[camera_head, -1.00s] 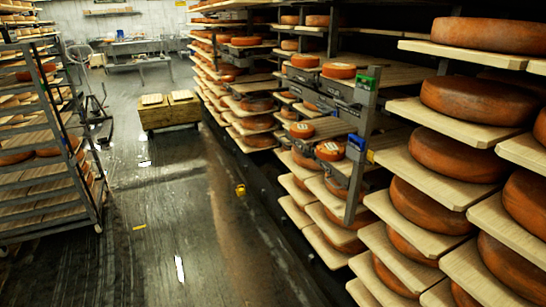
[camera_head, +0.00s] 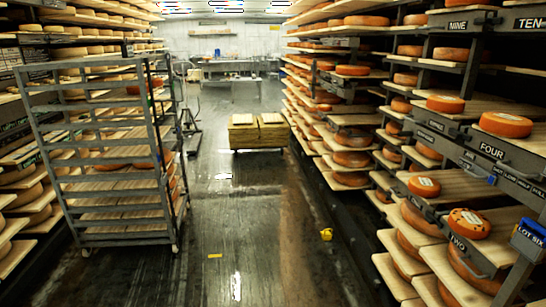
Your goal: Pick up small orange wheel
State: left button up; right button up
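Several small orange wheels with pale labels lie on the boards of the right-hand rack. One small orange wheel (camera_head: 445,104) and another small orange wheel (camera_head: 506,124) lie on the board above the FOUR sign. Below, a small orange wheel (camera_head: 424,186) and a small orange wheel with dark marks on top (camera_head: 468,223) lie near the TWO sign. I cannot tell which one the task means. Neither of my grippers is in view.
A grey wheeled rack (camera_head: 100,150) with wooden boards stands at the left. A small yellow object (camera_head: 326,234) is near the right rack's foot. The wet aisle floor (camera_head: 245,210) between is mostly clear.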

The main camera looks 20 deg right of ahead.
aim_at(469, 224)
jog(key=z, duration=0.15)
jog(key=i, duration=1.8)
jog(key=z, duration=0.7)
jog(key=i, duration=1.05)
jog(key=z, duration=1.5)
jog(key=i, duration=0.85)
jog(key=z, duration=1.2)
jog(key=i, duration=0.2)
jog(key=z, duration=0.05)
